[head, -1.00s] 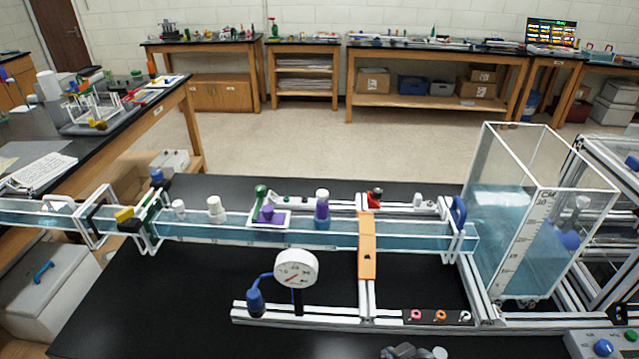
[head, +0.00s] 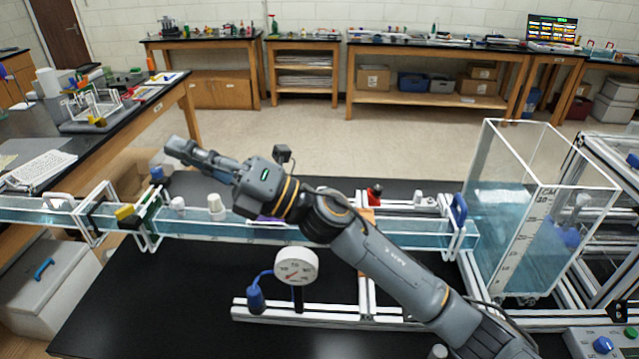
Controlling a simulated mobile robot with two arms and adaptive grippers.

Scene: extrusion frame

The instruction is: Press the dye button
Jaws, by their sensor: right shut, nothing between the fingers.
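My right arm reaches in from the lower right across the flume. Its gripper (head: 175,147) is shut and empty, pointing to the upper left, and in the picture its tips lie above the white knobs on the channel's left part. Only a sliver of a purple part (head: 268,218) shows below the gripper body; I cannot tell whether it is the dye button. The rest of the purple parts on the channel is hidden behind my arm. My left gripper is not in view.
The clear water channel (head: 400,232) runs across the black table. A round white gauge (head: 296,266) stands in front of it, and a clear tank (head: 510,225) with blue water stands at right. White knobs (head: 216,206) stand at left. The front left tabletop (head: 170,300) is bare.

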